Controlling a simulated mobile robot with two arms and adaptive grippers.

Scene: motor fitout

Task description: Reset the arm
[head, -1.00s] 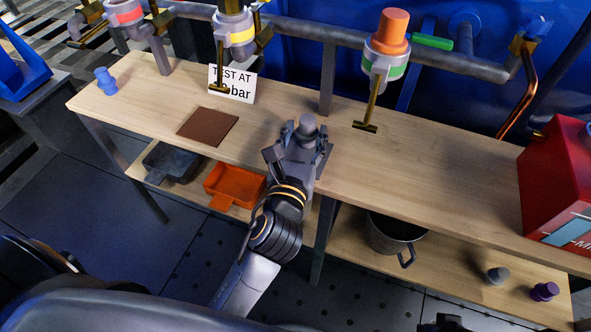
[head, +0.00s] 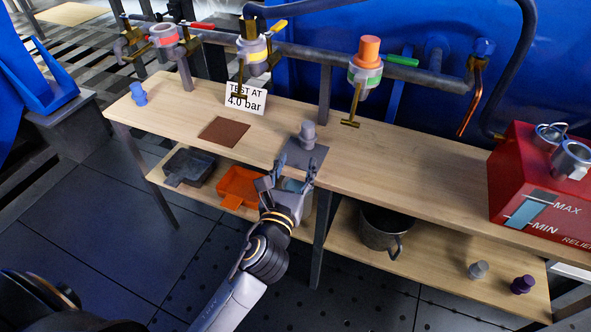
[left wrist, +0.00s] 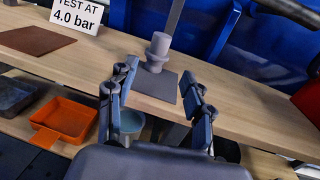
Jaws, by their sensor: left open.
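My left gripper (head: 290,178) is open and empty, just in front of the bench's front edge. It also shows in the left wrist view (left wrist: 160,95), with its two fingers spread apart. A grey plug-like piece (head: 307,135) stands upright on a dark grey square mat (head: 305,158) on the bench top, beyond the fingers and apart from them. The same grey piece shows in the left wrist view (left wrist: 158,52), ahead of the fingers. My right gripper is not in view.
The wooden bench (head: 400,160) has a brown mat (head: 224,131), a "4.0 bar" sign (head: 246,97) and a blue piece (head: 138,94). Valves hang from a pipe behind. The lower shelf holds an orange tray (head: 240,187) and a bucket (head: 385,230). A red box (head: 540,185) stands right.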

